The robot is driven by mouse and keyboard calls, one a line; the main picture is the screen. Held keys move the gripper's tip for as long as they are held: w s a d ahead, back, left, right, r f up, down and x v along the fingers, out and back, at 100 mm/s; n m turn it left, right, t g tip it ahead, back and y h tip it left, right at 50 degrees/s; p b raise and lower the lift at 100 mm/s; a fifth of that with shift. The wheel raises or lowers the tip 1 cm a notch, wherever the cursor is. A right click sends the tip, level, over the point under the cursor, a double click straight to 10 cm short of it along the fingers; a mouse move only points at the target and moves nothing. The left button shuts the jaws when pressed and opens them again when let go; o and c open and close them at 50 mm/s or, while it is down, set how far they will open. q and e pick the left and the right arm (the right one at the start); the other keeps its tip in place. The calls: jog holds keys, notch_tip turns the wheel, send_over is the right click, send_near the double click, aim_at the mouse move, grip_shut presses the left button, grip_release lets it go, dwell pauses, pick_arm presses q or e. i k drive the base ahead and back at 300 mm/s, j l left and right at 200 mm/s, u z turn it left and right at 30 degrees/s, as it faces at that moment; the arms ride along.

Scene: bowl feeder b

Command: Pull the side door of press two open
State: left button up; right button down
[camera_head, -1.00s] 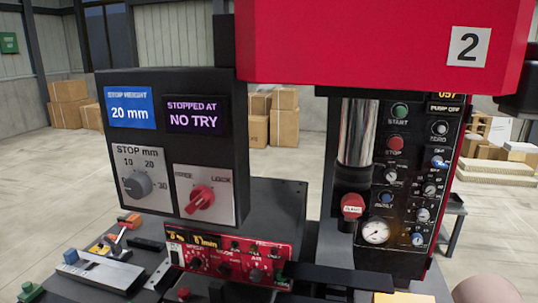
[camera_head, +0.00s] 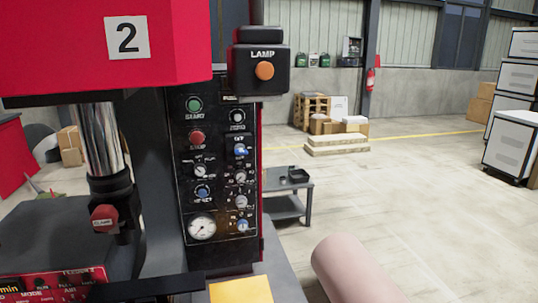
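Press two is the red machine (camera_head: 190,45) at the left, marked with a white "2" plate (camera_head: 127,37). Its black control panel (camera_head: 218,180) faces me, with a green start button, a red stop button, several knobs and a gauge. A chrome column (camera_head: 98,140) with a red clamp knob (camera_head: 104,217) stands left of the panel. A black lamp box (camera_head: 258,68) with an orange button sticks out at its right side. I cannot make out a side door or its handle. Neither of my grippers is in view.
A yellow block (camera_head: 241,290) lies at the front of the press bench. A pinkish rounded shape (camera_head: 355,270) is at the bottom. A small grey cart (camera_head: 288,200) stands behind. Pallets and boxes (camera_head: 335,140) lie farther back, white cabinets (camera_head: 512,145) at the right. The floor between is clear.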

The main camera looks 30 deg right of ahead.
aim_at(260, 104)
jog(key=l, duration=1.1)
jog(key=k+l, duration=0.15)
jog(key=l, duration=0.95)
jog(key=i+l, duration=0.1)
jog(key=l, duration=0.45)
jog(key=i+l+u, duration=0.1)
jog(key=l, duration=0.45)
jog(key=i+l, duration=0.15)
jog(key=l, duration=0.4)
jog(key=i+l+u, duration=0.1)
jog(key=l, duration=0.45)
jog(key=i+l, duration=0.1)
jog(key=l, duration=0.45)
